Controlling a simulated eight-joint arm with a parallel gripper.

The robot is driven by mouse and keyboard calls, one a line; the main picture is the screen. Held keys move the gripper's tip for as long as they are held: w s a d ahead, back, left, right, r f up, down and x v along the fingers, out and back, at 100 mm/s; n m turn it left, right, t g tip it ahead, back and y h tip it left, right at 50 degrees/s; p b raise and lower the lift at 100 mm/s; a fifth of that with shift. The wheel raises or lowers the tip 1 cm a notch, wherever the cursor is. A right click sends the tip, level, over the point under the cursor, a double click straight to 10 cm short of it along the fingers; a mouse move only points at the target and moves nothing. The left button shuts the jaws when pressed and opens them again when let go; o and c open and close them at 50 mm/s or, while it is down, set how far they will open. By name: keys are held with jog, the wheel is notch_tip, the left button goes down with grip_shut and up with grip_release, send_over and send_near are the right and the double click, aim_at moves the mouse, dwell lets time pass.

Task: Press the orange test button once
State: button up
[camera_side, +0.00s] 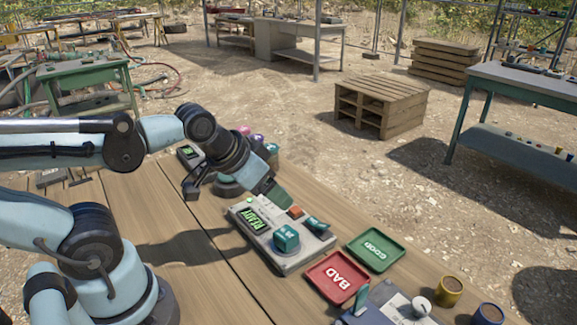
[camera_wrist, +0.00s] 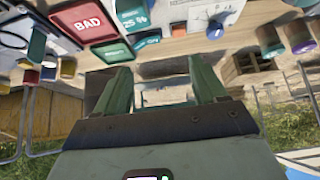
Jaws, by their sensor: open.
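The grey test device (camera_side: 282,262) lies on the wooden table in the side view. Its green screen (camera_side: 253,219) reads READY. The orange button (camera_side: 295,212) is on its far edge, between the screen and a teal lever (camera_side: 318,224). A teal cube (camera_side: 286,238) sits on the device. My gripper (camera_side: 272,193) is just left of and above the orange button, apart from it as far as I can tell. In the wrist view my gripper (camera_wrist: 162,72) has its two green fingers spread with nothing between them.
A red BAD tray (camera_side: 337,278) and a green GOOD tray (camera_side: 375,249) lie right of the device. A device with a white knob (camera_side: 419,306) and cups (camera_side: 449,291) stand at the near right. Coloured knobs (camera_side: 258,140) are behind my gripper.

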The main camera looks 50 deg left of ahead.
grip_shut()
dwell(1.4)
